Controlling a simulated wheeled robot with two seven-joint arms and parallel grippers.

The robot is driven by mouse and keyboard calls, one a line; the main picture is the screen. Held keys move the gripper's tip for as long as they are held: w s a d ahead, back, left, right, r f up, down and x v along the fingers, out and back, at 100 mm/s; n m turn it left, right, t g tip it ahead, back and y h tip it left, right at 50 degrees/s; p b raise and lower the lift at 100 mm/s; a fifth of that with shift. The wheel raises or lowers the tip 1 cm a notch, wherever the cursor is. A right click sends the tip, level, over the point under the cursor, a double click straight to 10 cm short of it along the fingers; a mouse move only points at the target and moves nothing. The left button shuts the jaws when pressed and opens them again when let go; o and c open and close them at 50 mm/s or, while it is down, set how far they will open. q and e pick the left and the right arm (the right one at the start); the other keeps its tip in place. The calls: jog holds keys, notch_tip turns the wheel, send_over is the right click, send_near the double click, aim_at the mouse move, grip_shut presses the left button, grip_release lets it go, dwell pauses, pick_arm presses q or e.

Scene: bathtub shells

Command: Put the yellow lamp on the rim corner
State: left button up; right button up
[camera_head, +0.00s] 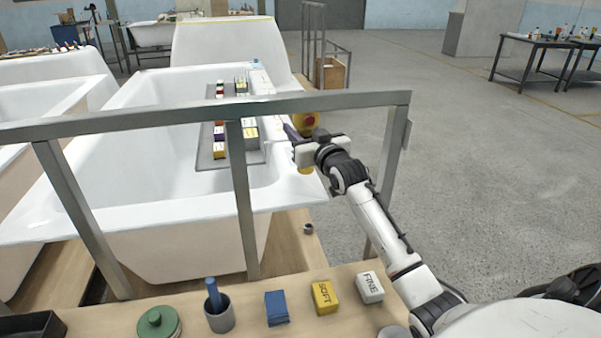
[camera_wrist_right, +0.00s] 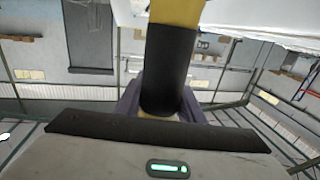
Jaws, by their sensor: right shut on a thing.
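The yellow lamp (camera_head: 304,121) is upright at the right side of the near white bathtub shell (camera_head: 170,205), with a red spot near its top. My right gripper (camera_head: 298,140) is shut around its middle, close by the tub's near right rim corner (camera_head: 308,188). A yellow lower part of the lamp shows below the gripper. In the right wrist view the lamp (camera_wrist_right: 168,72) has a dark sleeve between the fingers and yellow above it. I cannot tell whether its base touches the rim. My left gripper is not in view.
A metal rail (camera_head: 200,116) crosses in front of the tub. A grey tray (camera_head: 212,159) with several small blocks lies across the tub. The front bench holds a grey cup (camera_head: 219,318), a green lid (camera_head: 158,322), a blue block (camera_head: 277,308), a yellow block (camera_head: 325,297) and a white block (camera_head: 370,287).

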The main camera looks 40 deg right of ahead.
notch_tip(320, 180, down, 7)
jog(key=shift+b, duration=0.3)
jog(key=shift+f, duration=0.15)
jog(key=shift+f, duration=0.15)
jog(key=o, duration=1.2)
jog(key=v, duration=1.2)
jog(key=shift+r+p, duration=0.25)
jog(key=shift+p, duration=0.15)
